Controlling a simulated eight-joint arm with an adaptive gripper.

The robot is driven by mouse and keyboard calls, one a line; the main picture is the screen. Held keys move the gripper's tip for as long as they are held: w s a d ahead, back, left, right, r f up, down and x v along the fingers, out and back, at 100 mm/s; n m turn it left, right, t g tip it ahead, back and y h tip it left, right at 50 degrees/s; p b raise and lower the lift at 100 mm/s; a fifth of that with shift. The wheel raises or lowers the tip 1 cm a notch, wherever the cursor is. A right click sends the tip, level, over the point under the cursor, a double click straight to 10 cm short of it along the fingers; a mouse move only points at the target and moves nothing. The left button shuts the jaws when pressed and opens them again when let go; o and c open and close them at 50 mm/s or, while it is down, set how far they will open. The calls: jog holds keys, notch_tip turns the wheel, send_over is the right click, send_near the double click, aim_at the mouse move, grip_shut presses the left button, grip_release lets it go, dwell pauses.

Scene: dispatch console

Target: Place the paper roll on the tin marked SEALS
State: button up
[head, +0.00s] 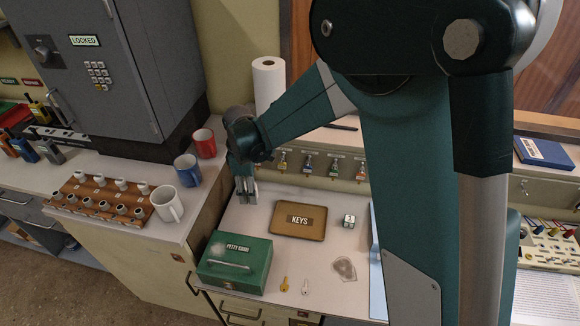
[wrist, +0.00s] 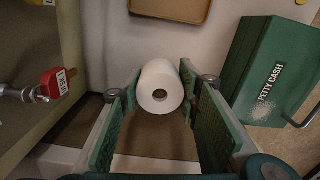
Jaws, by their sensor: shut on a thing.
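My gripper (wrist: 160,88) is shut on a small white paper roll (wrist: 161,72), its round end and dark core hole facing the wrist camera. The roll sits between the two green finger pads. In the head view my gripper (head: 246,192) points down over the desk, left of the KEYS tray and behind the green cash box. I cannot make out the held roll clearly there. A tin marked SEALS cannot be made out in either view.
The KEYS tray (head: 300,221) and green PETTY CASH box (head: 235,262) lie on the desk, with loose keys (head: 284,284) nearby. Mugs (head: 167,203) stand on the left counter. A tall white roll (head: 268,80) stands at the back. A red padlock (wrist: 58,83) hangs at left in the wrist view.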

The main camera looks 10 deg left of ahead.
jog(key=shift+r, duration=0.15)
notch_tip(320, 180, up, 37)
jog(key=w+d+m+p, duration=0.3)
jog(key=w+d, duration=0.5)
jog(key=d, duration=0.5)
jog(key=w+d+m+p, duration=0.35)
jog(key=w+d, duration=0.45)
jog(key=d, duration=0.4)
jog(key=w+d+m+p, duration=0.2)
jog(key=w+d+m, duration=0.2)
jog(key=w+d, duration=0.7)
jog(key=s+d+m+p, duration=0.1)
jog(key=d+m+p, duration=0.7)
jog(key=d, duration=3.6)
jog(key=shift+m, duration=0.55)
jog(key=f, duration=0.3)
jog(key=f+b, duration=0.1)
jog(key=f, duration=0.1)
jog(key=shift+d, duration=0.25)
